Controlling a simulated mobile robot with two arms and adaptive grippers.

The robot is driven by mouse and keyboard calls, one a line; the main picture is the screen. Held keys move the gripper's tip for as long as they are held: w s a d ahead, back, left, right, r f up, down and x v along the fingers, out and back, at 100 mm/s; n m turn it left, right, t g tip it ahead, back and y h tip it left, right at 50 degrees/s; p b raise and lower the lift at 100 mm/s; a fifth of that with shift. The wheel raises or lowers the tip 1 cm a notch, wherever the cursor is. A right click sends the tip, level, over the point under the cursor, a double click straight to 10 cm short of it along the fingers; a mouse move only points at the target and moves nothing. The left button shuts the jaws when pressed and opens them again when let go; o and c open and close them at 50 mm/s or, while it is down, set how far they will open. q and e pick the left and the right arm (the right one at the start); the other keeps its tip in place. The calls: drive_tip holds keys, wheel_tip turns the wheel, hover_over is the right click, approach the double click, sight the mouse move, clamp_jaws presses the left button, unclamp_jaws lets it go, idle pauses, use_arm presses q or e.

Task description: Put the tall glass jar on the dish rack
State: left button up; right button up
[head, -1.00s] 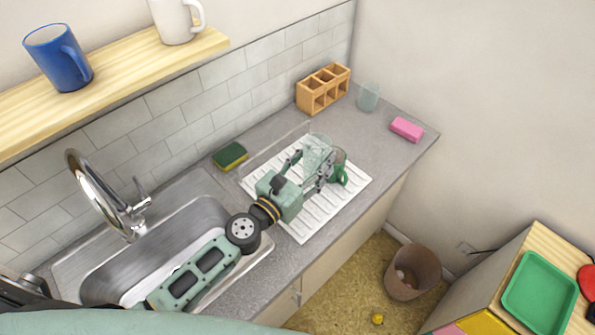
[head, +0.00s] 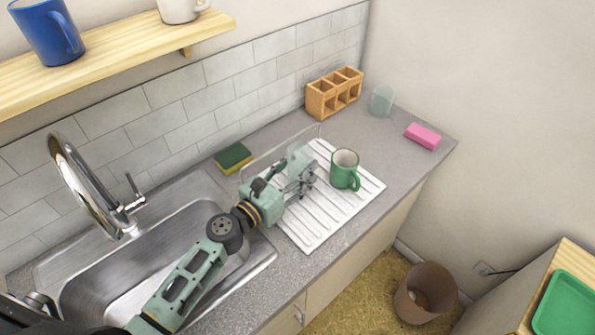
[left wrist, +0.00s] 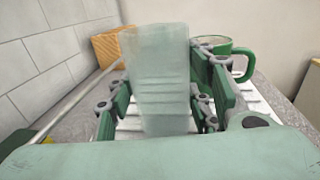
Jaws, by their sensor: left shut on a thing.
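The tall glass jar (left wrist: 158,80) is clear and pale. It stands upright between the fingers of my left gripper (left wrist: 165,105) in the left wrist view. In the head view my left gripper (head: 300,180) is shut on the jar (head: 300,158), over the back left part of the dish rack. The dish rack (head: 325,215) is a white ribbed tray beside the sink. I cannot tell whether the jar's base touches the rack; the gripper hides it. My right gripper is not in view.
A green mug (head: 344,171) stands on the rack, right of the gripper. A clear rail (head: 282,150) runs along the rack's back. A sponge (head: 233,158), wooden holder (head: 334,93), another glass (head: 381,101) and pink block (head: 423,136) are on the counter. The rack's front is clear.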

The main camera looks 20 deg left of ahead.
use_arm(q)
drive_tip(key=o, duration=0.9)
drive_tip(key=shift+f, duration=0.15)
drive_tip(key=o, duration=0.5)
drive_tip(key=shift+r, duration=0.2)
drive_tip(key=b+v, duration=0.3)
drive_tip(key=v, duration=0.8)
drive_tip(key=shift+s+a+r, duration=0.1)
drive_tip(key=shift+s+a, duration=0.15)
drive_tip(key=shift+s, duration=0.25)
